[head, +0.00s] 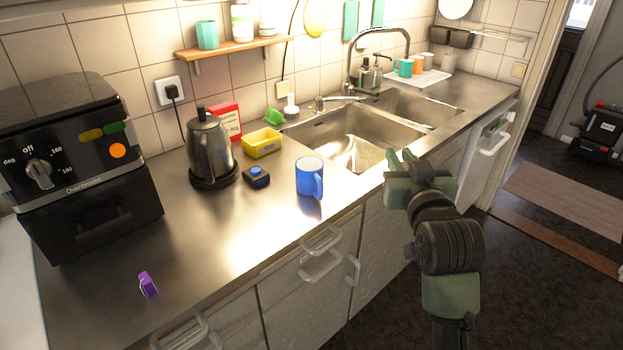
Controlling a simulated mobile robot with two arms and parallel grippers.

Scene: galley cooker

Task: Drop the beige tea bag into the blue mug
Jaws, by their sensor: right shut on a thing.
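The blue mug (308,178) stands upright on the steel counter near its front edge, handle to the right. My right gripper (400,158) is to the right of the mug and apart from it, in front of the sink's edge. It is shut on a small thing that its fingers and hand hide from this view. I see the beige tea bag nowhere else on the counter, and take it to be what the gripper holds. My left gripper is not in view.
A kettle (208,150), a dark blue-topped box (256,177) and a yellow container (262,142) stand left of the mug. A black air fryer (80,165) and a purple item (148,285) are farther left. The sink (350,140) lies behind the mug.

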